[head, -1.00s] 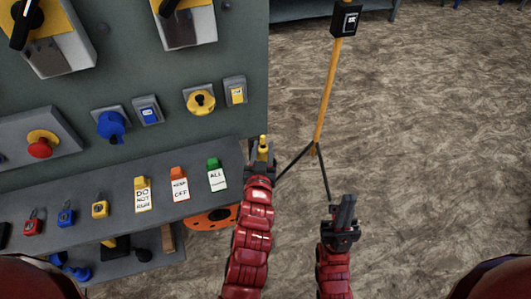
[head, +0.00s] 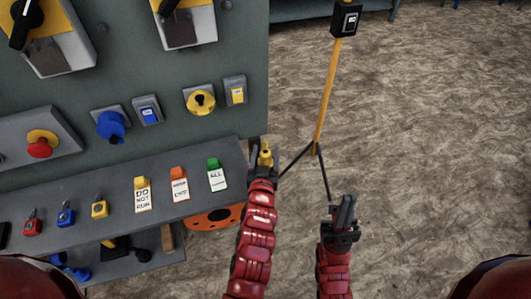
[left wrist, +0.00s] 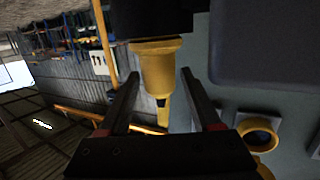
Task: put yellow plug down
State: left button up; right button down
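The yellow plug (head: 265,156) is at my left gripper (head: 264,158), beside the right end of the grey shelf. In the left wrist view the plug (left wrist: 160,68) stands between the two spread fingers of my left gripper (left wrist: 159,75), with a narrow gap on each side. A black shape covers its upper end there. I cannot tell what bears the plug. The yellow socket (head: 200,101) is on the panel; it also shows in the left wrist view (left wrist: 258,139). My right gripper (head: 346,210) is empty, its fingers together, over the floor.
The grey shelf (head: 115,212) holds red, blue and yellow padlocks and several tags. A blue plug or socket (head: 111,126) and a red button (head: 40,149) are on the panel. A yellow tripod post (head: 328,92) stands on the floor behind. The floor at right is clear.

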pick_arm(q)
jog(key=shift+r, duration=0.15)
jog(key=s+a+r, duration=0.1)
jog(key=s, duration=1.1)
jog(key=shift+r, duration=0.35)
